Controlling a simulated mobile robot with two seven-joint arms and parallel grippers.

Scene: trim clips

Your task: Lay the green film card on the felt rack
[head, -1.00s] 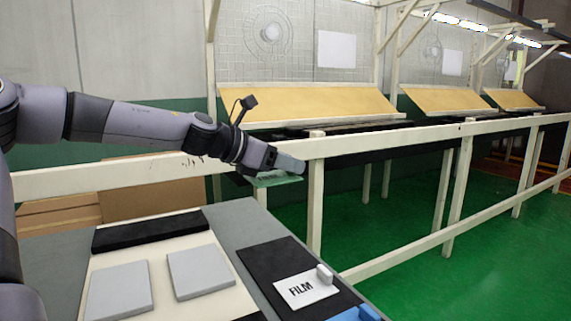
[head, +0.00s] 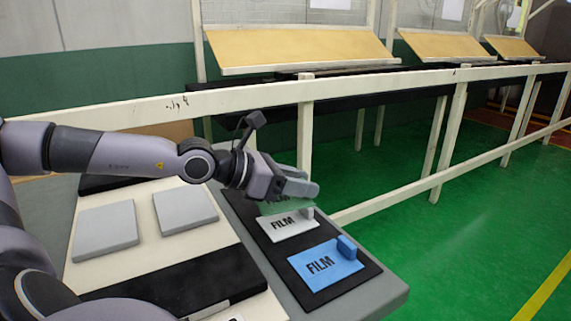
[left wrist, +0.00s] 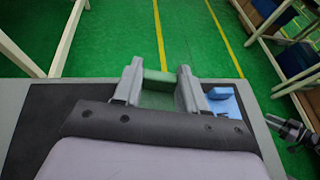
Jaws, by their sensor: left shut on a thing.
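My left gripper (head: 305,188) is shut on the green film card (head: 272,208), which hangs under the fingers, low over the black felt rack (head: 248,218). In the left wrist view the card's green grip (left wrist: 158,75) sits between the two fingers. A white FILM card (head: 283,226) with a grey tab lies on the rack just in front of the green card. A blue FILM card (head: 325,267) lies nearer the front. The fingers hide part of the green card. A dark jointed part at the wrist view's right edge looks like my right arm; its jaws are unclear.
Two grey square pads (head: 105,230) and (head: 185,208) lie on a cream board to the left, with a black strip (head: 180,280) in front. A white rail (head: 400,80) runs behind the table. Green floor is clear to the right.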

